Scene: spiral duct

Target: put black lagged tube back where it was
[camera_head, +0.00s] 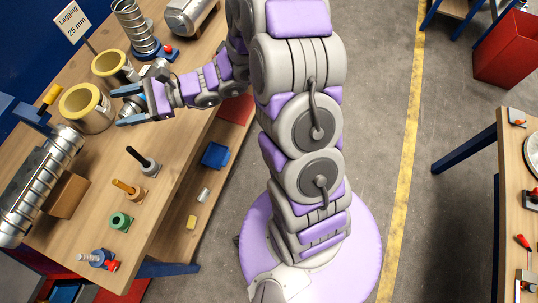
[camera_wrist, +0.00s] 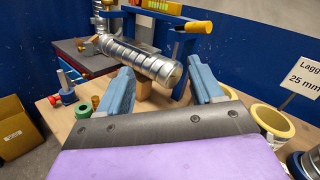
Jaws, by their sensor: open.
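No tube with black lagging can be made out for certain in either view. A small black-handled piece (camera_head: 143,160) stands upright on a block on the bench. Two pale-yellow lagged rings stand on the bench, one nearer (camera_head: 87,107) and one farther (camera_head: 113,67); one also shows in the wrist view (camera_wrist: 272,122). My gripper (camera_head: 131,105) is above the bench beside the nearer ring. In the wrist view its blue fingers (camera_wrist: 162,88) are spread wide with nothing visibly held between them. The gripper body hides part of the bench below.
A spiral metal duct (camera_head: 40,185) rests on a wooden block at the left. An orange piece (camera_head: 128,187), a green piece (camera_head: 121,221) and a blue-red piece (camera_head: 103,258) line the bench. A "Lagging 25 mm" sign (camera_head: 73,22) stands behind. Bare wood lies between duct and small pieces.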

